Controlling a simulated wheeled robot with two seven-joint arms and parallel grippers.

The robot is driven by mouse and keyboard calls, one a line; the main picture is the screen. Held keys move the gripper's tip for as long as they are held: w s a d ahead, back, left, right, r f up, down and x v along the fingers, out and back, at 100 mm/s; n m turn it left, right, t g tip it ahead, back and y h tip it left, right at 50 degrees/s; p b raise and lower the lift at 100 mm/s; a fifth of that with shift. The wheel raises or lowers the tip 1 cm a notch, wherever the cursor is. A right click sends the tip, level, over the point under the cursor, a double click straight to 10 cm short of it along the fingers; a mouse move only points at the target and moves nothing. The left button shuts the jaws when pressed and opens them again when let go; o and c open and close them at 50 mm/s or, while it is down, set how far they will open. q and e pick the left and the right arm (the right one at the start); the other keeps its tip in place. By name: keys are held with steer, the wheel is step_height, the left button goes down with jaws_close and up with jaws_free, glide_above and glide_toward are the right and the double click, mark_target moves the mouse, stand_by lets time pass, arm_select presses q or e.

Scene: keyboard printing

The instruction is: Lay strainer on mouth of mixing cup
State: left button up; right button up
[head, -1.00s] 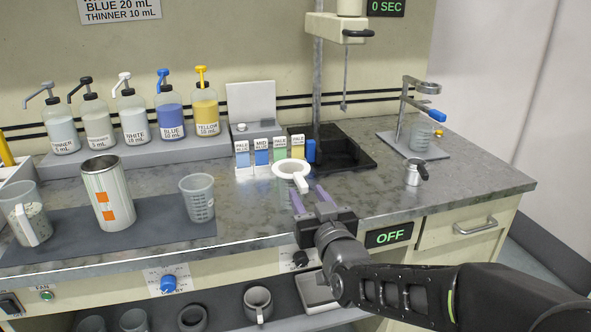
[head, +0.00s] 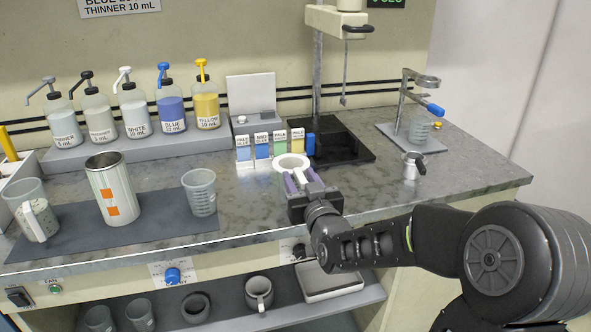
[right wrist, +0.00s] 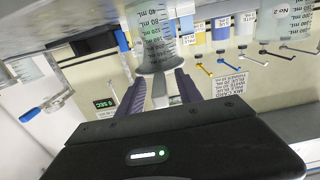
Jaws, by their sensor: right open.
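The white ring-shaped strainer (head: 292,161) lies on the bench in front of the colour cards, its handle pointing toward me. My right gripper (head: 299,180) is open, with its two purple fingers on either side of the handle. In the right wrist view the handle (right wrist: 160,90) shows between the open fingers (right wrist: 157,92). A clear graduated cup (head: 200,192), which looks like the mixing cup, stands upright on the dark mat to the left, apart from the strainer. A marked clear vessel (right wrist: 152,35) shows beyond the handle in the wrist view; its relation to the strainer is unclear.
A metal can (head: 113,190) and a clear jug (head: 36,215) stand further left on the mat (head: 160,222). Colour cards (head: 262,150) stand close behind the strainer. A small metal cup (head: 411,166) is at the right. Bench between the strainer and the mat is clear.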

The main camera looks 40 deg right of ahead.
steer(key=shift+w+d, duration=0.1)
steer(key=shift+w, duration=0.1)
stand_by(0.5)
jaws_close()
stand_by(0.4)
